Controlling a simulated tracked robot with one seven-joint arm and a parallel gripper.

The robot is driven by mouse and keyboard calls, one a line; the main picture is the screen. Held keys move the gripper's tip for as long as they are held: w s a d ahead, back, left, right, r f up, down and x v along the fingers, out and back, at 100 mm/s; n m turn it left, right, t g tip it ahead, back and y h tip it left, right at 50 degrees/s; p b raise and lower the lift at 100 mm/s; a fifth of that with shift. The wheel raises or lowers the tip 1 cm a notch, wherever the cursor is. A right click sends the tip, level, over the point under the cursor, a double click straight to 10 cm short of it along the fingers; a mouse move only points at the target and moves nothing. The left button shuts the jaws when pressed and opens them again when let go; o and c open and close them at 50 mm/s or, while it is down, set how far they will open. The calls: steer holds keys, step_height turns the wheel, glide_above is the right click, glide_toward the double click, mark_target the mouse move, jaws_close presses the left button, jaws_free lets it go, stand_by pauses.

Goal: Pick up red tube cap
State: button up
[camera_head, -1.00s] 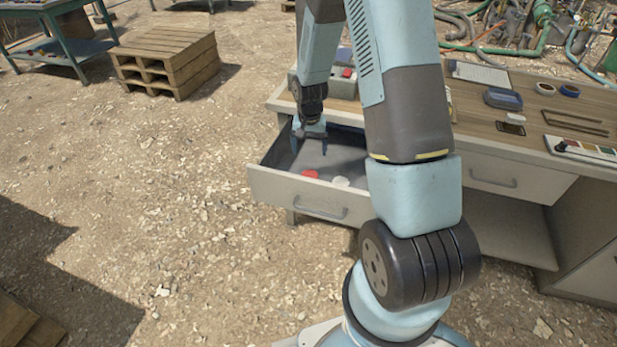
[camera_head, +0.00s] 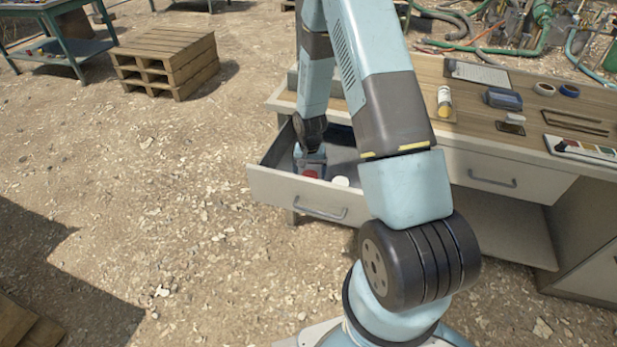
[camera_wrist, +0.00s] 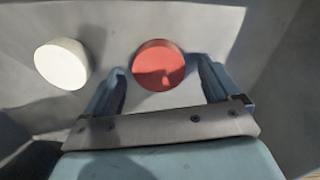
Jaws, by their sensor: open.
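The red tube cap (camera_wrist: 159,65) is a round red disc inside the open drawer (camera_head: 322,205). In the wrist view it shows between and just beyond my two finger tips, with a shadow on its lower part. In the head view the red cap (camera_head: 311,174) shows at the lower edge of my gripper (camera_head: 311,167). My gripper (camera_wrist: 162,82) is open, reaching down into the drawer, with one blue finger on each side of the cap. I cannot tell whether a finger touches it.
A white round cap (camera_wrist: 62,64) lies left of the red one in the wrist view; the head view shows it right of my gripper (camera_head: 341,181). Drawer walls surround both caps. The desk top (camera_head: 470,120) holds a yellow-and-white bottle (camera_head: 444,102), a blue-grey box (camera_head: 503,99) and tape rolls.

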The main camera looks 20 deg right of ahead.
steer(key=shift+f, duration=0.35)
steer(key=c, duration=1.1)
